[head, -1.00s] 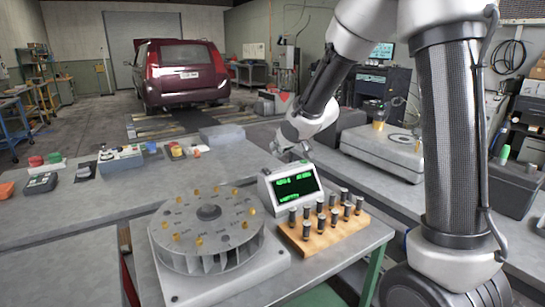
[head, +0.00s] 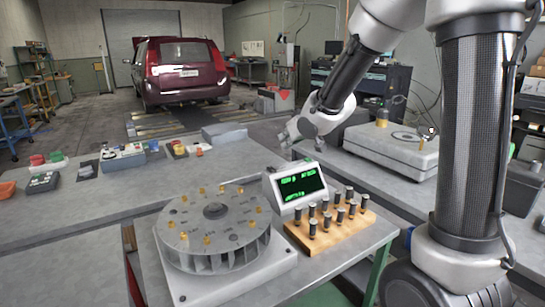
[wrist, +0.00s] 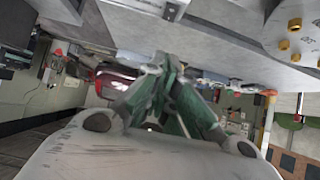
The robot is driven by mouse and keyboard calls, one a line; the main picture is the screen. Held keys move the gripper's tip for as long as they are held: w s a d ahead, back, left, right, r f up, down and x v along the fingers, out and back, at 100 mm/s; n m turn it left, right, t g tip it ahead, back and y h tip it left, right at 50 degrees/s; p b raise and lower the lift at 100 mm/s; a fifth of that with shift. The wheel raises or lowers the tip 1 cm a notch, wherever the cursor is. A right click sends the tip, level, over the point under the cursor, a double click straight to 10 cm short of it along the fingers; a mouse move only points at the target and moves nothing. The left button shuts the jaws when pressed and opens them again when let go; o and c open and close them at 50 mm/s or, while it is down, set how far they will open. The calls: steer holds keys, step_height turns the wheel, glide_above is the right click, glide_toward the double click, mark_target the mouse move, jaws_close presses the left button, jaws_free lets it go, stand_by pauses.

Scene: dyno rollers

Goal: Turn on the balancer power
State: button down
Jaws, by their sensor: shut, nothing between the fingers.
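The balancer stands on the near table. It has a grey finned rotor (head: 214,234) with several brass screws around its top, on a pale base (head: 280,265). Behind it to the right is a tilted display box (head: 299,186) with lit green text too small to read. I cannot make out a power switch. My gripper (head: 290,133) is in the air beyond the display box, apart from it. In the wrist view its fingers (wrist: 163,72) are closed together and empty. Part of the rotor (wrist: 297,25) shows there at the upper right.
A wooden block (head: 330,237) with several dark cylinders stands right of the rotor, close to the display box. Small coloured devices (head: 122,157) sit on the long bench at left. A grey machine (head: 391,150) is at right. A red van (head: 180,72) stands behind.

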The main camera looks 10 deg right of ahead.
glide_above(274, 171)
steer(key=f, duration=0.4)
steer(key=w+f, duration=0.1)
steer(key=f, duration=0.1)
steer(key=shift+a+f, duration=0.1)
steer(key=shift+a, duration=0.15)
step_height(274, 171, down, 2)
steer(key=shift+w+f, duration=0.1)
steer(key=shift+f, duration=0.15)
steer(key=shift+w+f, duration=0.1)
steer(key=shift+f, duration=0.55)
steer(key=shift+w+a+f+g, duration=0.15)
steer(key=shift+f+g, duration=0.15)
steer(key=shift+s, duration=0.2)
steer(key=shift+s+d+f, duration=0.1)
steer(key=shift+s+d, duration=0.2)
steer(key=shift+s, duration=0.35)
